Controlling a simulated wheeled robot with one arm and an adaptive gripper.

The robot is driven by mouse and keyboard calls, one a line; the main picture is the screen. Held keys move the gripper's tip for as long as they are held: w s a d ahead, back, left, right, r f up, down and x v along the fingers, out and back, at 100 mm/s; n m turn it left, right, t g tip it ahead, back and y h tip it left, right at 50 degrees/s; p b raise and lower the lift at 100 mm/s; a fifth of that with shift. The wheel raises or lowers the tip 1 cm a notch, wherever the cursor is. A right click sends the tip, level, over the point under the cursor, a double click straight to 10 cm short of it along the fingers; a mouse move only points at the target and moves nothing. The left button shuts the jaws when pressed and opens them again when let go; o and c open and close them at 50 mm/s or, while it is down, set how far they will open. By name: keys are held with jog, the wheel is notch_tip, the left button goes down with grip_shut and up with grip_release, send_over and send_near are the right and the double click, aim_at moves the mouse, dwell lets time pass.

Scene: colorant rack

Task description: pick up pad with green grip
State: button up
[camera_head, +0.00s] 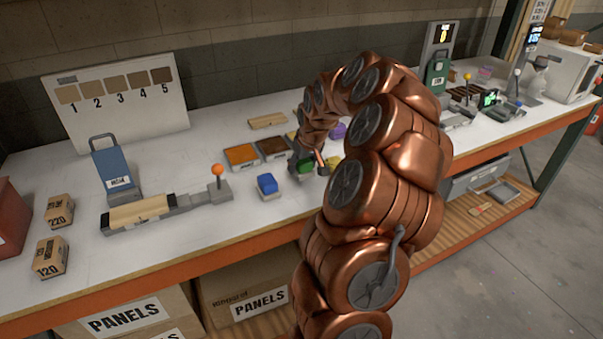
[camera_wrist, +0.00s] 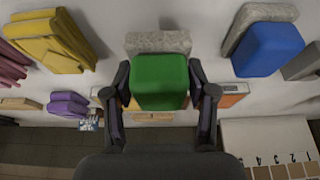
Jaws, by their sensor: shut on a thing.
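The pad with the green grip (camera_wrist: 160,82) is between the two fingers of my gripper (camera_wrist: 160,95) in the wrist view. Its grey pad part (camera_wrist: 158,42) shows above the green block. My gripper is shut on the green grip from both sides. In the head view the green grip (camera_head: 306,166) shows at the end of my arm, close over the white table, partly covered by my gripper. I cannot tell whether the pad touches the table.
A blue-grip pad (camera_head: 267,185) stands to the left of my gripper. Orange and brown trays (camera_head: 241,156) lie behind it. A clamp fixture (camera_head: 140,213) with a wooden panel is farther left. Yellow (camera_wrist: 50,42) and purple (camera_wrist: 68,104) items lie left in the wrist view.

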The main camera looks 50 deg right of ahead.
jog(key=s+a+b, duration=0.2)
jog(key=s, duration=0.5)
jog(key=s+a+r+b, duration=0.1)
jog(key=s+a+b, duration=0.2)
jog(key=s, duration=0.5)
jog(key=shift+a+r, duration=0.15)
jog(key=o, duration=0.5)
jog(key=c, duration=0.4)
jog(key=shift+o, duration=0.2)
